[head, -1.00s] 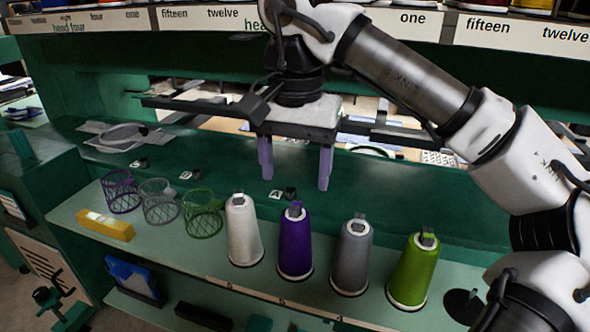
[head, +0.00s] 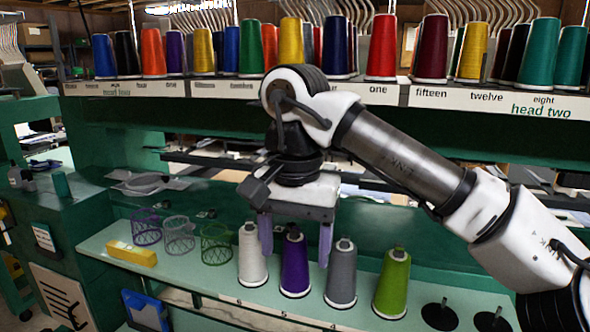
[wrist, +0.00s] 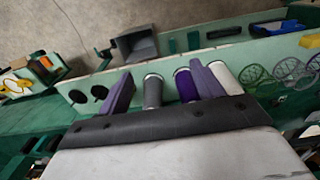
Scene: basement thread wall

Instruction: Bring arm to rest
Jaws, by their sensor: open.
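My gripper (head: 296,240) is open and empty, its two purple fingers pointing down with a wide gap. The white cone (head: 252,256), purple cone (head: 295,266), grey cone (head: 341,276) and green cone (head: 392,284) stand upright in a row on the pale green shelf (head: 200,276). The wrist view shows my gripper (wrist: 161,88) with the grey cone (wrist: 153,91) and purple cone (wrist: 185,85) between its fingers in the picture; I see no grip on either. The green cone is not clear there.
Wire baskets in purple (head: 146,227), grey (head: 180,236) and green (head: 216,244) stand left of the cones, beside a yellow box (head: 131,253). Two empty black pegs (head: 440,315) are on the right. An upper rack (head: 230,95) carries many coloured cones above my arm.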

